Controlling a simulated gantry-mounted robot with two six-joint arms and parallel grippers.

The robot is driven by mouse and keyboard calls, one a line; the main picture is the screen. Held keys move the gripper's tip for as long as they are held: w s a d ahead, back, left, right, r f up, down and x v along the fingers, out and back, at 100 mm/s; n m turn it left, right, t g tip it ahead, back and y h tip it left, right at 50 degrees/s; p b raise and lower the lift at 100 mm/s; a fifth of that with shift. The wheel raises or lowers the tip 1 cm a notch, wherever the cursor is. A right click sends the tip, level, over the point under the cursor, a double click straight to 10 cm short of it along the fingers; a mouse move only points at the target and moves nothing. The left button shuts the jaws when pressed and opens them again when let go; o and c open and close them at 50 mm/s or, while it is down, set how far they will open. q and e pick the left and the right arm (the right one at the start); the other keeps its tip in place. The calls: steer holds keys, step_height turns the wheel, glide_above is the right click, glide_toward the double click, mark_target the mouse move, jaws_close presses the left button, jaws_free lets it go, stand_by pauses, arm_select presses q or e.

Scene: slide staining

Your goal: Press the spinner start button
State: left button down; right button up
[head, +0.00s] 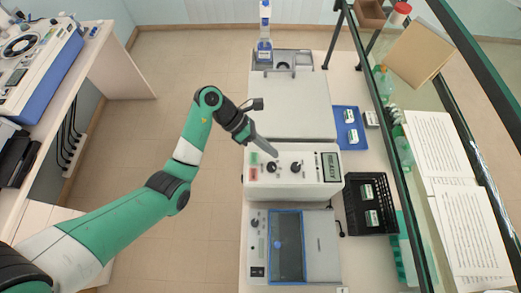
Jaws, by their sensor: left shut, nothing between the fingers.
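A white control box (318,175) stands on the bench in the middle of the head view. It has two black knobs, a small display, a green button (254,159) and a red button (253,174) at its left end. No label I can read says which device is the spinner. My left gripper (273,152) is shut and empty. Its tip is over the box's upper left part, right of the green button and near the knobs. I cannot tell whether it touches the box. My right gripper is not in view.
A grey device with a blue-framed lid (287,245) stands below the box, a large light unit (290,105) above it. A black basket (360,187) and a blue tray (340,125) lie right. A glass-fronted shelf runs along the right. The left bench holds a blue-white instrument (45,75).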

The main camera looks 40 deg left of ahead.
mark_target(250, 157)
arm_select(q)
steer(key=s+a+r+n+p, duration=0.2)
steer(key=s+a+r+p, duration=0.1)
steer(key=a+p, duration=0.2)
steer(key=shift+a+r+n+y, duration=0.3)
steer(key=shift+a+r, duration=0.05)
steer(key=shift+a, duration=0.05)
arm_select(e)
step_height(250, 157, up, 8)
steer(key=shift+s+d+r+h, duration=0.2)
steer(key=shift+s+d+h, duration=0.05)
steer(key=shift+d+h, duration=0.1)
arm_select(q)
steer(key=shift+s, duration=0.1)
step_height(250, 157, down, 9)
steer(key=b, duration=0.6)
steer(key=shift+r+b, duration=0.1)
steer(key=shift+b, duration=0.3)
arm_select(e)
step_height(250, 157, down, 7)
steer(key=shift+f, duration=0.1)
arm_select(q)
steer(key=shift+f+b, duration=0.3)
steer(key=shift+f, duration=0.1)
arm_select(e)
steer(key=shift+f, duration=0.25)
